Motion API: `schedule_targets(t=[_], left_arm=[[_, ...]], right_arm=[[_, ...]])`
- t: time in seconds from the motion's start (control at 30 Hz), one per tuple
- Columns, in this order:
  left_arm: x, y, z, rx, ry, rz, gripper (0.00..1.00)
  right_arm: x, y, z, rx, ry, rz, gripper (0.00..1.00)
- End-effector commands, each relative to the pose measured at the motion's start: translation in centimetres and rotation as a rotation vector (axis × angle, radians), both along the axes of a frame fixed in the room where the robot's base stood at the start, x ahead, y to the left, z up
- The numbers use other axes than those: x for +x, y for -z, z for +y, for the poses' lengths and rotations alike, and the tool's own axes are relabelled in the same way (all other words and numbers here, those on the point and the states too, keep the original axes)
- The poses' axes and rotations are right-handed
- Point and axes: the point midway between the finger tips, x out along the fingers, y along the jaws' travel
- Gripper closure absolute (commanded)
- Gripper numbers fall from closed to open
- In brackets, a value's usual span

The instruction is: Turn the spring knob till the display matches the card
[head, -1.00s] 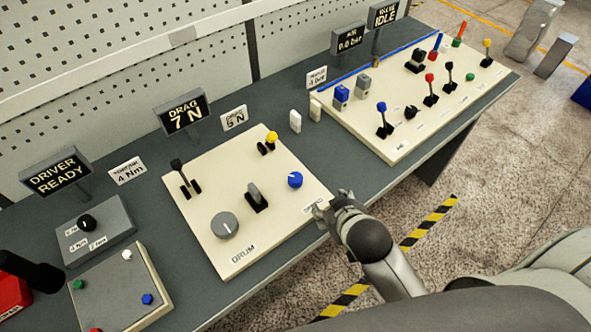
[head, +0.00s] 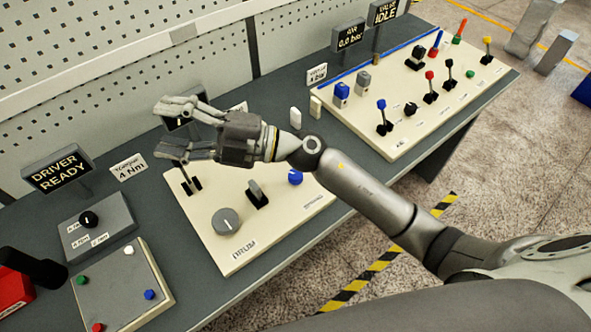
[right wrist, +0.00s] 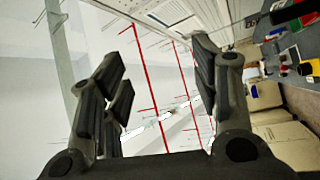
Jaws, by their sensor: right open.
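The blue knob (head: 295,177) sits at the right of the cream drum panel (head: 225,262), beside a small label that seems to read SPRING; my arm covers part of it. The drag display (head: 180,123) is mostly hidden behind my right gripper, so its reading does not show. Its card (head: 238,107) shows only as a sliver above my gripper. My right gripper (head: 170,130) is open and empty, raised over the back left of the panel, fingers pointing left. Its spread fingers also show in the right wrist view (right wrist: 160,85). My left gripper is out of view.
The panel also carries a grey knob (head: 226,221), a grey toggle (head: 257,194) and a black lever at its back left. A DRIVER READY display (head: 57,169) and grey knob box (head: 96,228) stand left. A valve panel (head: 400,150) with levers lies right.

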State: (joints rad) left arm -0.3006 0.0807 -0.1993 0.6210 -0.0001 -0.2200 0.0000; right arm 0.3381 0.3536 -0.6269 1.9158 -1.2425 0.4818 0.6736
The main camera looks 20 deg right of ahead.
Motion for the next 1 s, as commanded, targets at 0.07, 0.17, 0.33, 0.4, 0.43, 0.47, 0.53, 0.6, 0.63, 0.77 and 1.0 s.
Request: schedule_targets(t=[0.07,0.17,0.33,0.4,0.43,0.47,0.53,0.6,0.63,0.77,1.0], left_arm=[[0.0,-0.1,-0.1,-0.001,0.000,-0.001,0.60],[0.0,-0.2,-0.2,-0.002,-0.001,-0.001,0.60],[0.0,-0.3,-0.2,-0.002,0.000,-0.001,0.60],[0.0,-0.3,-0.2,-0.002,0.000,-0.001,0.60],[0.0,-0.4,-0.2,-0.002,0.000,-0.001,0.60],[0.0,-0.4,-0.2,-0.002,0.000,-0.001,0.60],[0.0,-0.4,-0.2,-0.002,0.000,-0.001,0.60],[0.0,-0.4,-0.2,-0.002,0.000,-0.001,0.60],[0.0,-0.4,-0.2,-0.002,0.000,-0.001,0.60],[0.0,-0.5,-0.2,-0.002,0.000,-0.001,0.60],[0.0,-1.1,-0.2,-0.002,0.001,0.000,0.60]], right_arm=[[-1.2,2.1,1.5,-0.170,-0.120,-0.061,0.44],[-2.3,5.8,1.9,-0.403,-0.251,-0.101,0.44],[-1.9,12.7,-1.7,-0.850,-0.391,-0.097,0.44],[-0.9,15.1,-4.7,-1.047,-0.414,-0.066,0.44],[-0.4,15.9,-6.1,-1.129,-0.418,-0.048,0.44],[0.1,16.6,-7.7,-1.211,-0.417,-0.027,0.44],[1.4,17.6,-11.4,-1.390,-0.403,0.027,0.44],[2.5,17.9,-14.9,-1.539,-0.374,0.084,0.44],[2.8,18.0,-16.2,-1.594,-0.362,0.110,0.44],[3.9,17.5,-20.4,-1.758,-0.310,0.192,0.44],[4.1,18.4,-22.1,-1.822,-0.288,0.235,0.44]])
